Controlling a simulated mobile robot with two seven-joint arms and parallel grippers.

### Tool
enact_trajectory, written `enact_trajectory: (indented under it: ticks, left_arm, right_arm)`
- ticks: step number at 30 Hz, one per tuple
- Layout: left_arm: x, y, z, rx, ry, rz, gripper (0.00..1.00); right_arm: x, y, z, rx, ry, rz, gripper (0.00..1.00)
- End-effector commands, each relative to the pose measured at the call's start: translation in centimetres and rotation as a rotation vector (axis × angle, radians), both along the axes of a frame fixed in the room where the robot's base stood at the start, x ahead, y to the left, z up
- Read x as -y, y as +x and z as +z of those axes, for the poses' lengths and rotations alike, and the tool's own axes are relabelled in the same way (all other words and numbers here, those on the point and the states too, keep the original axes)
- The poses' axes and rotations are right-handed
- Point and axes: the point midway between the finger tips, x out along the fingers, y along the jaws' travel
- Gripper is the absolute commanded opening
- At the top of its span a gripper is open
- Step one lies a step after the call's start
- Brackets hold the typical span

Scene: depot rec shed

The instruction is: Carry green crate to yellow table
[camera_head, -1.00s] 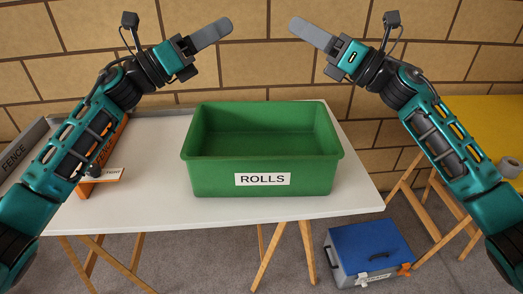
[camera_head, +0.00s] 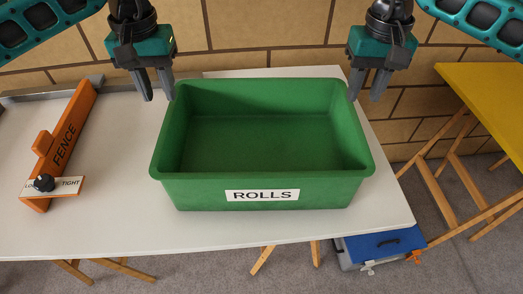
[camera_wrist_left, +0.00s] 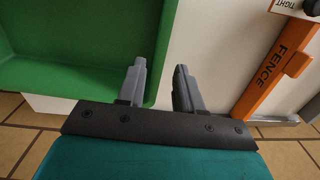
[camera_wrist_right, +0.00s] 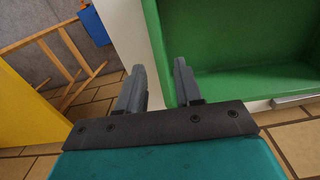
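The green crate (camera_head: 325,192), labelled ROLLS, stands upright and looks empty on a white table (camera_head: 100,225). My left gripper (camera_head: 159,98) is open, pointing down by its back left corner. In the left wrist view the crate's side wall (camera_wrist_left: 155,50) lies along the gap between the fingers. My right gripper (camera_head: 367,98) is open, pointing down by the back right corner. In the right wrist view the crate's side wall (camera_wrist_right: 158,50) runs between the fingers. Neither is closed on it. The yellow table (camera_head: 490,95) stands to the right, partly out of frame.
An orange fence (camera_head: 68,140) with a LOOSE/TIGHT knob lies on the white table's left part. A blue-lidded box (camera_head: 385,243) sits on the floor at the right. A brick wall stands behind; floor shows between the tables.

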Motion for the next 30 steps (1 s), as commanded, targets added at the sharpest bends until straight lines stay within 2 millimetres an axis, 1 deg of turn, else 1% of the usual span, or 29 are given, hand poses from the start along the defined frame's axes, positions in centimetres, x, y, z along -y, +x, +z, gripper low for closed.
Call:
enact_trajectory:
  ticks: [4, 8, 18, 21, 24, 30]
  left_arm:
    - [0.1, 0.0, -0.5, -0.002, -0.002, 0.001, 0.35]
    - [0.0, 0.0, -2.0, -0.004, -0.001, 0.002, 0.35]
    - [0.1, -0.1, -8.5, -0.005, -0.003, 0.003, 0.35]
    - [0.1, -0.1, -10.2, -0.005, -0.004, 0.002, 0.35]
    - [0.1, 0.0, -11.5, -0.003, -0.004, 0.003, 0.35]
    - [0.1, 0.0, -12.8, -0.002, -0.004, 0.003, 0.35]
  right_arm:
    - [0.0, 0.0, -0.5, -0.002, 0.001, -0.002, 0.35]
    - [0.0, 0.0, -2.0, -0.004, 0.002, -0.003, 0.35]
    - [0.0, -0.1, -8.5, -0.004, 0.003, -0.004, 0.35]
    - [-0.1, -0.1, -10.2, -0.004, 0.004, -0.003, 0.35]
    - [-0.1, -0.1, -11.5, -0.003, 0.004, -0.003, 0.35]
    - [-0.1, 0.0, -12.8, -0.001, 0.005, -0.002, 0.35]
